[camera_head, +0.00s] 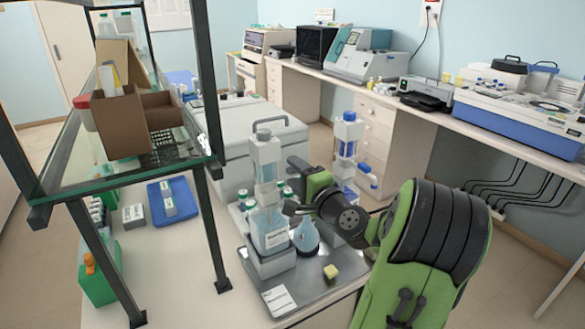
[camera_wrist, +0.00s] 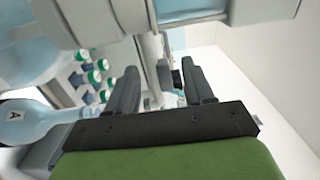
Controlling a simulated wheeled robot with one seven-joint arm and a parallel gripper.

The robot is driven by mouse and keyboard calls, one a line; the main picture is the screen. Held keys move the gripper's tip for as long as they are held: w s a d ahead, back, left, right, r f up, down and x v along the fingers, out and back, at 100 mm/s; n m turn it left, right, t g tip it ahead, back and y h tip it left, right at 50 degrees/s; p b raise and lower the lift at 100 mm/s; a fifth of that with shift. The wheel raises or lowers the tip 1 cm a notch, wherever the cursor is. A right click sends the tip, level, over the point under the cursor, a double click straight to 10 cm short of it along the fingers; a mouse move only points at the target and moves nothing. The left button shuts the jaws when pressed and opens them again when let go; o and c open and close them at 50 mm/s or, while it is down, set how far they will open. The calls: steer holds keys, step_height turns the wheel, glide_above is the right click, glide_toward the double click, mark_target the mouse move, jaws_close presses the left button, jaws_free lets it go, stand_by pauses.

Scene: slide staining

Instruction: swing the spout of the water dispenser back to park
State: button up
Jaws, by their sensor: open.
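A clear water dispenser (camera_head: 265,155) with a grey cap stands on the grey tray, its labelled lower part above a pale base. My gripper (camera_head: 289,188) is at its right side, level with the middle of its column. In the wrist view my gripper (camera_wrist: 160,88) is open, its two dark fingers apart. A grey upright post (camera_wrist: 150,45) and a small dark piece (camera_wrist: 165,74) show between and beyond the fingers. I cannot tell if the dark piece is the spout, nor if a finger touches it. In the head view my arm partly hides the spout area.
A pale blue flask (camera_head: 305,238) stands below my gripper; its label A shows in the wrist view (camera_wrist: 28,118). A blue-capped dispenser (camera_head: 347,135) stands behind. Green-capped bottles (camera_wrist: 95,76) are close by. A yellow block (camera_head: 331,272) lies on the tray (camera_head: 315,288). A glass shelf (camera_head: 180,160) is at left.

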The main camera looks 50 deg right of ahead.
steer(key=shift+x, duration=1.05)
jaws_close()
